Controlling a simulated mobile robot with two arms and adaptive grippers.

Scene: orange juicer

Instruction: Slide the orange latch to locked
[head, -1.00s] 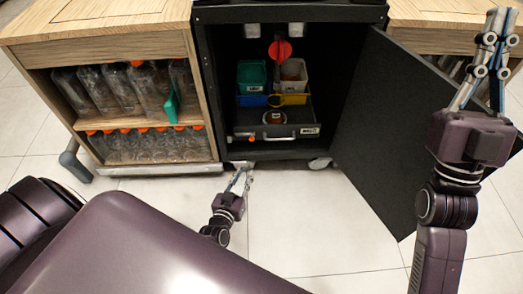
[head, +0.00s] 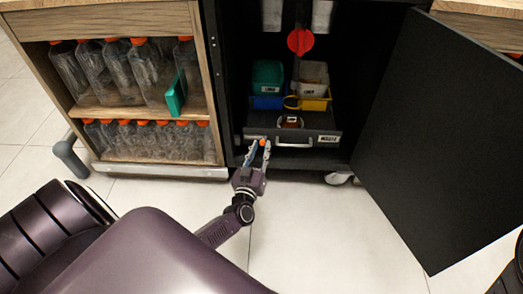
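The orange latch (head: 263,142) is a small orange knob at the front left of the dark drawer (head: 325,147), low inside the open black cabinet. My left gripper (head: 259,145) reaches up to it from below. Its two fingers stand apart, one on each side of the latch, which shows between the tips. I cannot tell whether the fingers touch it. The latch is small and partly covered, so its exact setting is not clear. My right gripper is out of view.
The drawer has a grey handle (head: 294,144) right of the latch. Green (head: 267,74) and white (head: 313,77) bins sit above, below a red knob (head: 300,41). The black door (head: 440,140) stands open at right. Bottles (head: 108,72) fill the left shelves.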

